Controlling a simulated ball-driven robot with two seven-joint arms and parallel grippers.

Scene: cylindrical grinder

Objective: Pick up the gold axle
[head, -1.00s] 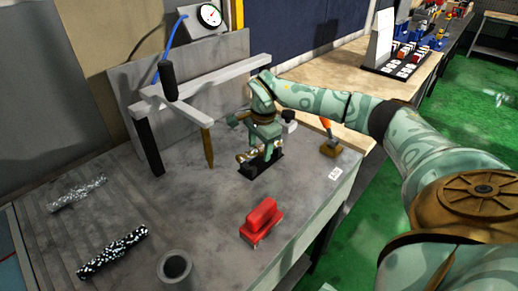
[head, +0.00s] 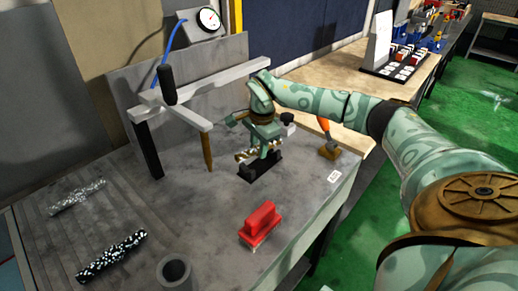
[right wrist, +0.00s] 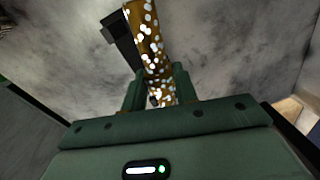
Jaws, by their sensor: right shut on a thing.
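The gold axle (head: 242,156), a gold rod with pale speckles, is in the jaws of my right gripper (head: 264,149), just above a black stand (head: 262,169) on the grey table. In the right wrist view the axle (right wrist: 148,40) runs up from between the two green fingers of my right gripper (right wrist: 158,88), which are shut on it. The black stand (right wrist: 120,40) shows beside and behind it there. The gripper hides part of the axle in the head view. My left gripper is not in view.
A red block (head: 261,224) stands in front of the stand. A grey frame with a brown pointed rod (head: 207,151) is close on the left. Two speckled rods (head: 112,252) (head: 77,196) and a grey cup (head: 174,271) lie farther left and front.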

